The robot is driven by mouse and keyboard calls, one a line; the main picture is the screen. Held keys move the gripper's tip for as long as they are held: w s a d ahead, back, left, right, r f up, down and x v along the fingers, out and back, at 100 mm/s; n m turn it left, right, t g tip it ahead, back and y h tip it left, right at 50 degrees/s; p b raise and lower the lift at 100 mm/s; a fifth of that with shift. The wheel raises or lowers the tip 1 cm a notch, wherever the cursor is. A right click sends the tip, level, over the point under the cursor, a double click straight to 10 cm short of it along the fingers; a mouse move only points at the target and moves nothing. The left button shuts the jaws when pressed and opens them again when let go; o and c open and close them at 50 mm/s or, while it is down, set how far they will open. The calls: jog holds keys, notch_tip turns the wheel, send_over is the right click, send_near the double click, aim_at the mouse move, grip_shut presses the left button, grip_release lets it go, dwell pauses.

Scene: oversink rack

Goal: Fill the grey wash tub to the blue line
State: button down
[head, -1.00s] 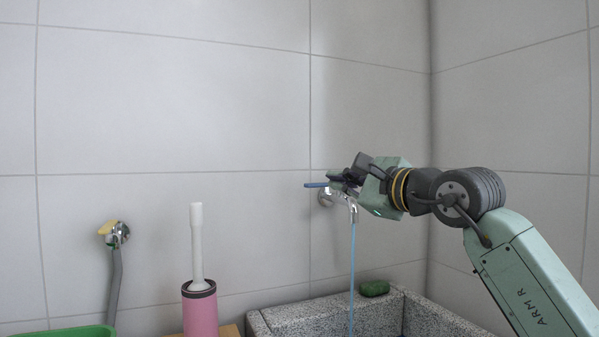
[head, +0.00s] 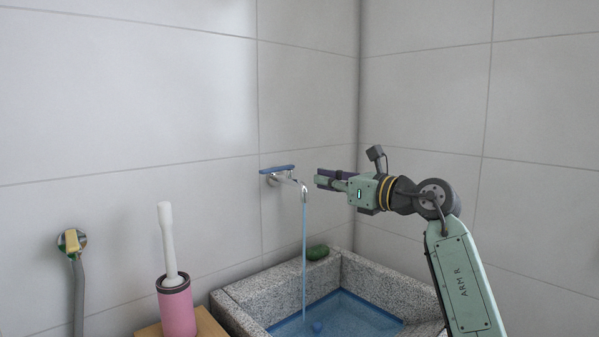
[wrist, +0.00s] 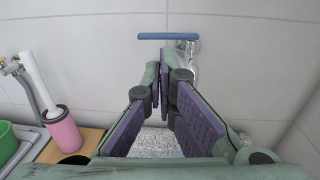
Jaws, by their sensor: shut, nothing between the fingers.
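The grey speckled stone wash tub (head: 246,291) stands in the corner, with blue-tinted water (head: 345,318) in it. I cannot make out a blue line apart from the water. The wall tap (head: 290,181) has a blue lever (head: 277,169) lying across its top, and a thin stream (head: 304,240) runs from its spout into the tub. My gripper (head: 320,180) is shut and empty, to the right of the tap and apart from it. In the wrist view the lever (wrist: 168,36) shows beyond the fingers (wrist: 165,80), and part of the tub shows below them.
A green object (head: 317,252) sits on the tub's back rim. A pink holder with a white handle (head: 176,308) stands on a wooden block (head: 207,325) to the left. A yellow-handled valve with a grey hose (head: 72,243) is on the left wall. A green basin (wrist: 8,142) is at far left.

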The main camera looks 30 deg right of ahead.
jog(key=p, duration=0.5)
send_near(279, 170)
jog(key=a+x, duration=0.1)
jog(key=x, duration=0.4)
jog(key=shift+x, duration=0.85)
jog(key=shift+a, duration=0.1)
jog(key=shift+w+a+f+m+h+b, duration=0.15)
jog(key=shift+w+m+h+b, duration=0.25)
jog(key=shift+h+b, duration=0.25)
jog(key=shift+w+a+h, duration=0.1)
jog(key=shift+w+h, duration=0.05)
jog(key=shift+h, duration=0.1)
jog(key=shift+r+m, duration=0.3)
jog(key=shift+r, duration=0.1)
jog(key=shift+a, duration=0.1)
